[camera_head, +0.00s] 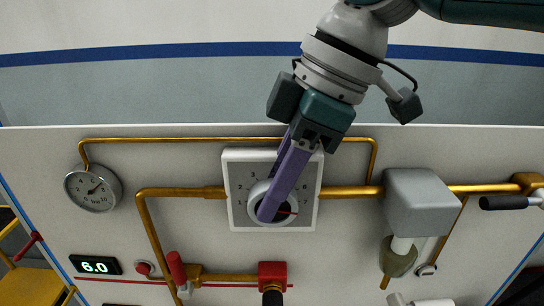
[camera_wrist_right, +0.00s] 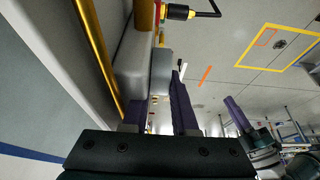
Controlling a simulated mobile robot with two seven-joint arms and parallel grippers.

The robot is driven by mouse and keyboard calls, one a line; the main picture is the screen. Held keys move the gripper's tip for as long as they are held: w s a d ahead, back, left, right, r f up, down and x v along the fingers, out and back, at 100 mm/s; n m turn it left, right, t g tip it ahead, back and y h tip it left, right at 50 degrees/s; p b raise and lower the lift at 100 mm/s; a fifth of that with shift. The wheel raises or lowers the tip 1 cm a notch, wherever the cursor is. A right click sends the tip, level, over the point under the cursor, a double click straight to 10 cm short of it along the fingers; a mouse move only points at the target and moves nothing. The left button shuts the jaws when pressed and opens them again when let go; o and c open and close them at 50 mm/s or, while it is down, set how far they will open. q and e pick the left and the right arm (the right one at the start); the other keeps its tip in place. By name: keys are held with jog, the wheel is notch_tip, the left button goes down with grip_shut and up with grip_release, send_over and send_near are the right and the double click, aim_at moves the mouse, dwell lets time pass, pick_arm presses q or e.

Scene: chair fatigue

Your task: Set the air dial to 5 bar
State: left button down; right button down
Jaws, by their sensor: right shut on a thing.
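The air dial (camera_head: 308,218) is a pale square plate with numbers around a round knob (camera_head: 255,192), in the middle of the head view. A red pointer (camera_head: 288,212) at the knob points right. My right gripper (camera_head: 270,210) comes down from the top and is shut on the knob, its purple fingers covering part of it and some numbers. In the right wrist view its fingers (camera_wrist_right: 160,118) reach forward; the knob between them is hard to make out. A purple finger (camera_wrist_right: 237,112), seemingly of my left gripper, shows there at the right; its opening is unclear.
A green display (camera_head: 95,265) reads 6.0. A round gauge (camera_head: 93,188) hangs at the left. Brass pipes (camera_head: 165,193) run both sides of the dial. A red valve (camera_head: 272,275) sits below, a grey box (camera_head: 420,200) at right.

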jog(key=shift+a+r, duration=0.1)
jog(key=shift+a+h+p, duration=0.1)
jog(key=shift+h+p, duration=0.2)
jog(key=shift+h, duration=0.1)
jog(key=shift+a+h, duration=0.15)
jog(key=shift+h, duration=0.35)
jog(key=shift+a+h, duration=0.1)
jog(key=shift+h, duration=0.4)
jog(key=shift+a+f+h+b, duration=0.1)
jog(key=shift+f+h+b, duration=0.3)
jog(key=shift+h+b, duration=0.55)
jog(key=shift+r+h+b, duration=0.15)
jog(key=shift+h+b, duration=0.3)
jog(key=shift+b, duration=0.05)
